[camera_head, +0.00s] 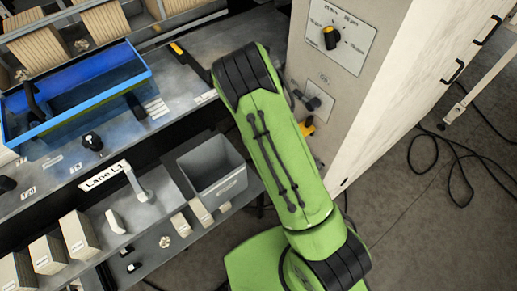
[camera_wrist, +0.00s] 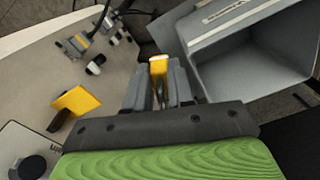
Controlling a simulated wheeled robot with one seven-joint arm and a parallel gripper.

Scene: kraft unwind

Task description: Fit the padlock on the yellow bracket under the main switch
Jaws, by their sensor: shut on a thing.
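In the wrist view, my gripper (camera_wrist: 160,82) is shut on a small piece with a yellow top, seemingly the padlock (camera_wrist: 158,64); its shackle is not clear. A flat yellow plate, seemingly the bracket (camera_wrist: 76,101), stands out from the pale cabinet face left of the gripper, apart from it. A black round knob (camera_wrist: 29,167) on a light plate shows at lower left. In the head view, a yellow part (camera_head: 307,127) sits under a dark switch (camera_head: 312,103) on the cabinet, beside my arm. My arm hides the gripper there.
A grey open bin (camera_head: 212,170) stands on the shelf left of my arm and is close right of the gripper in the wrist view (camera_wrist: 250,60). A blue tray (camera_head: 75,92) is farther left. Fittings and cables (camera_wrist: 92,42) project from the cabinet. Cables lie on the right floor.

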